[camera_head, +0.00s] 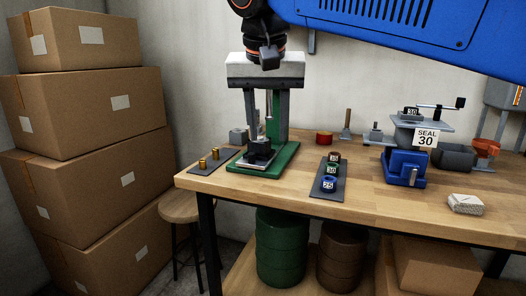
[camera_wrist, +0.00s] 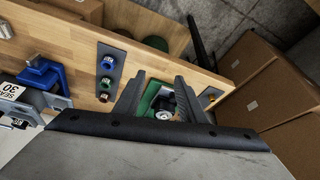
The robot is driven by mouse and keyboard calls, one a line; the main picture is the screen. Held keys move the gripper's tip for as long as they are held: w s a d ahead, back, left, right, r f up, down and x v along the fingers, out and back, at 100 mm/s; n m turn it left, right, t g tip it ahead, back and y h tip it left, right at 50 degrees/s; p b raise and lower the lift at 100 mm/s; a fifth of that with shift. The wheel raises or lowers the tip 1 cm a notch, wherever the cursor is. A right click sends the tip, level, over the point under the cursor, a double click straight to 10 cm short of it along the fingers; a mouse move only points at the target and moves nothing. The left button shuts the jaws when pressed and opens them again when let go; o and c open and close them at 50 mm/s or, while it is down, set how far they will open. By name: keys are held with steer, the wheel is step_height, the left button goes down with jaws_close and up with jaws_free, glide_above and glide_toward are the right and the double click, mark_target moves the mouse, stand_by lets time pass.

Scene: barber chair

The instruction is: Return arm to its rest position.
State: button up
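My gripper (camera_head: 266,128) hangs fingers-down from the blue arm, over the left part of the wooden workbench (camera_head: 400,208). Its two dark fingers are apart, and I see nothing held between them. In the head view it overlaps the green press (camera_head: 284,150), whose black block (camera_head: 259,152) shows just below the fingers. In the wrist view the spread fingers (camera_wrist: 160,82) frame the press's green base (camera_wrist: 149,98) and a round silver part. The gap between fingers and press is hard to judge.
Stacked cardboard boxes (camera_head: 90,146) stand left of the bench. A dark strip (camera_head: 316,187) holds numbered rings, and another carries brass pieces (camera_head: 207,161). A blue stamping device (camera_head: 406,167) labelled SEAL 30 stands right. The front middle of the bench is clear.

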steer(key=d+f, duration=0.6)
steer(key=d, duration=0.3)
steer(key=s+d+f, duration=0.5)
steer(key=d+f, duration=0.1)
steer(key=f, duration=0.3)
steer(key=s+d+f, duration=0.5)
steer(key=d+f, duration=0.1)
steer(key=f, duration=0.3)
steer(key=s+d+f+n, duration=0.1)
steer(key=s+d+f, duration=0.4)
steer(key=d+f, duration=0.2)
step_height(320, 180, down, 2)
steer(key=shift+s+f, duration=0.25)
